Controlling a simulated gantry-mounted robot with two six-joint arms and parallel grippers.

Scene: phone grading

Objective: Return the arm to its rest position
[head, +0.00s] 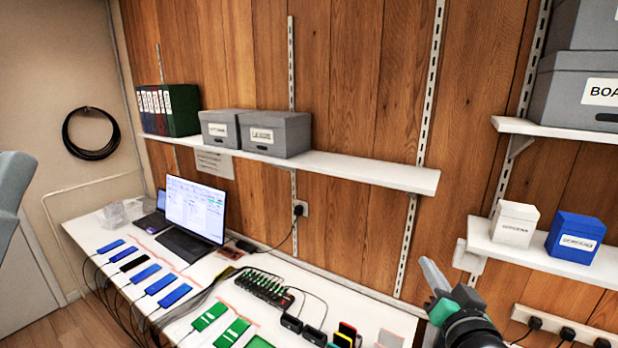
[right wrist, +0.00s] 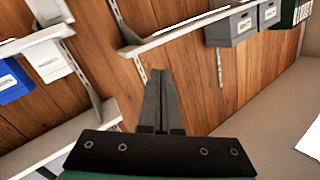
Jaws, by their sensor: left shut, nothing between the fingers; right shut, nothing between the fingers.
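My right gripper (head: 431,268) is at the lower right of the head view, its grey fingers pointing up and to the left in front of the wood wall. In the right wrist view its two fingers (right wrist: 160,78) lie together, shut with nothing between them. It is raised near the right end of the table and touches nothing that I can see. A grey-blue part of my left arm (head: 12,195) shows at the left edge of the head view. My left gripper itself is out of the picture.
The white table (head: 85,232) holds several blue phones (head: 145,273), green phones (head: 210,316), a laptop (head: 195,210) and a black hub (head: 265,287) with cables. A long shelf (head: 380,172) and a lower right shelf (head: 540,262) with a white box (head: 514,224) and blue box (head: 574,238) stick out from the wall.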

